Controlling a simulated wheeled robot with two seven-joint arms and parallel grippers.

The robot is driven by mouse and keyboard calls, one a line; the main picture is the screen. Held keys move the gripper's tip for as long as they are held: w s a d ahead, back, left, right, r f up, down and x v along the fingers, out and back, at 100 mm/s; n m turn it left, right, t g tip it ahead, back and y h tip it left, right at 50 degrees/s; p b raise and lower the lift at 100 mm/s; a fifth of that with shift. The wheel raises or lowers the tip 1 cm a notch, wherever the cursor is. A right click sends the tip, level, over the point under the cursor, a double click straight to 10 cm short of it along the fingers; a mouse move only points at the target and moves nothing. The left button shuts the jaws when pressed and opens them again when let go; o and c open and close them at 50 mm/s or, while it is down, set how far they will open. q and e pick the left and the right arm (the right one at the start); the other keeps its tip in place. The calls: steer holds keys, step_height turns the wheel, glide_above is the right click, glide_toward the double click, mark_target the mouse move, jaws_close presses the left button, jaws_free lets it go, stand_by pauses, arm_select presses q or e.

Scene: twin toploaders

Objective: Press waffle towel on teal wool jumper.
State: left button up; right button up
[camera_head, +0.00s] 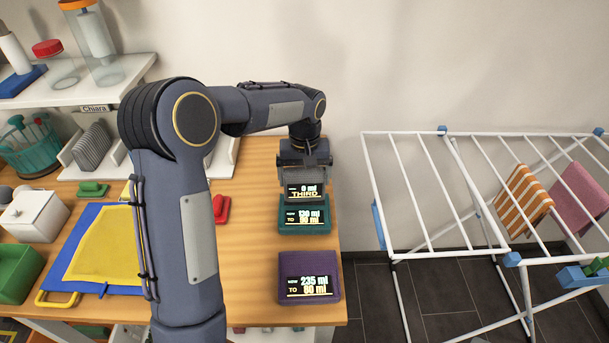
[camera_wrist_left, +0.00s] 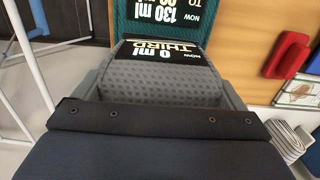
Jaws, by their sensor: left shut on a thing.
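My left gripper (camera_head: 304,170) is shut on the waffle towel, a grey folded block with a dotted weave and a dark label reading "0 ml THIRD". The towel (camera_head: 305,199) shows below the gripper in the head view and fills the middle of the left wrist view (camera_wrist_left: 150,78). The teal wool jumper (camera_head: 287,224), a teal folded block labelled "130 ml TO 90 ml", lies on the table at the towel's near edge. Its ribbed teal surface also shows in the left wrist view (camera_wrist_left: 120,22). I cannot tell whether towel and jumper touch. My right gripper is not in view.
A purple block (camera_head: 290,262) labelled "235 ml TO 80 ml" lies nearer on the wooden table (camera_head: 255,200). A red clip (camera_head: 221,208) lies left of the jumper. A white drying rack (camera_head: 425,185) with striped cloth (camera_head: 522,200) stands beyond the table's right edge.

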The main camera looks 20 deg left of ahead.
arm_select(q)
steer(key=shift+f+b, duration=0.3)
steer(key=shift+f, duration=0.15)
stand_by(0.3)
steer(key=shift+s+f, duration=0.2)
steer(key=shift+f, duration=0.1)
stand_by(0.9)
steer(key=shift+r, duration=0.1)
steer(key=r+p, duration=0.5)
steer(key=r, duration=0.2)
steer(key=shift+w+r+p, duration=0.15)
steer(key=shift+w+p, duration=0.05)
steer(key=shift+p, duration=0.2)
